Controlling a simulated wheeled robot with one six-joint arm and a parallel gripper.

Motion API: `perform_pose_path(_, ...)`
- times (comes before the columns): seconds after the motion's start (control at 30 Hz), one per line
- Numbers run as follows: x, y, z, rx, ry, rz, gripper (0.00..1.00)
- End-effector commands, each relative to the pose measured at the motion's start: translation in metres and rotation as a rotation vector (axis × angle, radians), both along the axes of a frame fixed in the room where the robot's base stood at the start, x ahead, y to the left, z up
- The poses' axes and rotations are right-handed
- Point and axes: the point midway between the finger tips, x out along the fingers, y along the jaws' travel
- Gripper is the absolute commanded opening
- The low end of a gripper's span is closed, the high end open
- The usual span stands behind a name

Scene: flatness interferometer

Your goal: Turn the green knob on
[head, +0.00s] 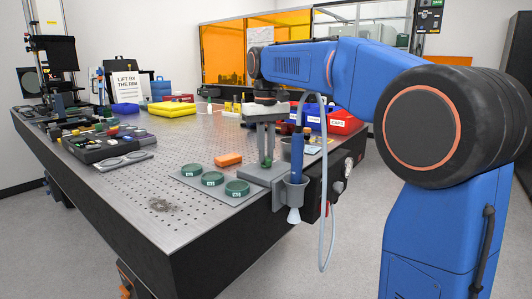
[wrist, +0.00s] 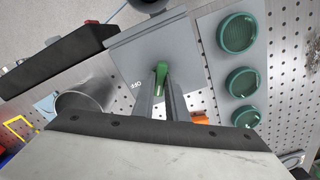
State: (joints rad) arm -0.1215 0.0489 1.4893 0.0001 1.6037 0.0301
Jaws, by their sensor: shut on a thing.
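The green knob (wrist: 161,74) stands on a grey plate (wrist: 128,52) with the letters OFF printed beside it in the wrist view. The knob is long and narrow, and its far end shows between my fingers. My gripper (wrist: 162,92) is shut on the knob from above. In the head view my gripper (head: 266,150) points straight down at the plate (head: 258,174) near the table's front right corner, with a bit of the green knob (head: 266,162) at its fingertips. My fingers hide part of the knob and any other lettering.
Several green round pieces (head: 212,178) lie in a grey holder left of the plate. An orange block (head: 228,159) lies behind them. A grey cup holder with a blue-handled tool (head: 297,157) hangs at the table edge, close to my gripper's right. The perforated tabletop (head: 170,150) has free room further left.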

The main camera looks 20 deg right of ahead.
Motion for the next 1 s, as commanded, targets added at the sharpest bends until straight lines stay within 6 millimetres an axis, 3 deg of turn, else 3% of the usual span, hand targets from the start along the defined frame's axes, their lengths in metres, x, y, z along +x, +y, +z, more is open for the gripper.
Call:
perform_pose_path(0.5, 0.0002, -0.0001, 0.0005, -0.001, -0.001, 0.415, 0.00)
perform_pose_path(1.0, 0.0002, -0.0001, 0.0005, -0.001, -0.002, 0.551, 0.00)
